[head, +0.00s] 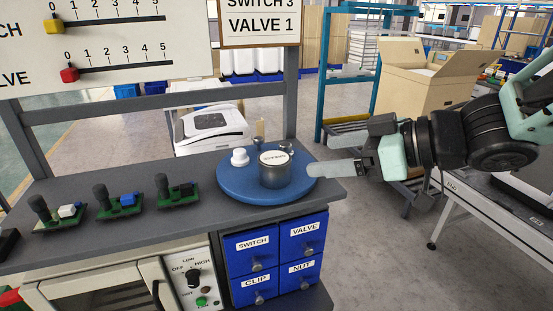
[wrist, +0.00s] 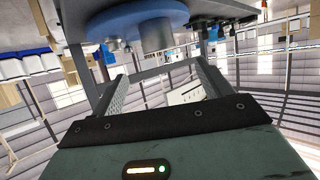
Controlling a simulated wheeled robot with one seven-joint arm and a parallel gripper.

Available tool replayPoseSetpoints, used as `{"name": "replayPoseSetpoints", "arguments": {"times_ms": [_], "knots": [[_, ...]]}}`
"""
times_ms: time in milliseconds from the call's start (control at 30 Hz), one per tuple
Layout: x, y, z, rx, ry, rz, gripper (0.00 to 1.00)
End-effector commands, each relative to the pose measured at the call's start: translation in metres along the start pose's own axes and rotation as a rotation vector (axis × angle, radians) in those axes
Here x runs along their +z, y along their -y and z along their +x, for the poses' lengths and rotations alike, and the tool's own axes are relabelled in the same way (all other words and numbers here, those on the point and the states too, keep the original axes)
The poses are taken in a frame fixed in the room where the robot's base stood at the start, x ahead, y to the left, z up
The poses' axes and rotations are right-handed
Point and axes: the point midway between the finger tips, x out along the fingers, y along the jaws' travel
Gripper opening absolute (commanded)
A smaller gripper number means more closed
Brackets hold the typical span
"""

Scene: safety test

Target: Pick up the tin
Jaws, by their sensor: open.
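The tin (head: 274,172) is a grey metal cylinder with a pale lettered lid. It stands upright on a round blue turntable (head: 232,188) at the right end of the grey bench. In the wrist view, which is upside down, the tin (wrist: 153,36) hangs from the blue disc (wrist: 95,27), beyond the fingers. My gripper (head: 312,170) comes in from the right with its fingers pointing left, at about the tin's height. In the wrist view my gripper (wrist: 163,80) is open, with nothing between its fingers. The nearer finger overlaps the turntable's right edge in the head view.
A white knobbed piece (head: 239,158) and small dark pieces (head: 287,147) share the turntable with the tin. Green boards with black handles (head: 120,203) line the bench to the left. Labelled blue drawers (head: 277,262) sit below. A grey post (head: 291,80) rises behind the turntable.

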Motion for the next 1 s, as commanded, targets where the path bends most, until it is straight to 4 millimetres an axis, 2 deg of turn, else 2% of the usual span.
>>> {"name": "replayPoseSetpoints", "arguments": {"times_ms": [233, 467, 600, 700, 1000], "knots": [[-0.006, 0.001, 0.019, -0.005, -0.005, 0.005, 0.78], [-0.003, 0.002, 0.035, -0.005, 0.006, 0.006, 0.78], [0.003, 0.002, 0.064, -0.006, 0.005, 0.003, 0.78], [0.002, 0.002, 0.077, -0.003, 0.003, 0.002, 0.78], [-0.001, 0.0, 0.098, -0.003, 0.005, 0.003, 0.78]]}}
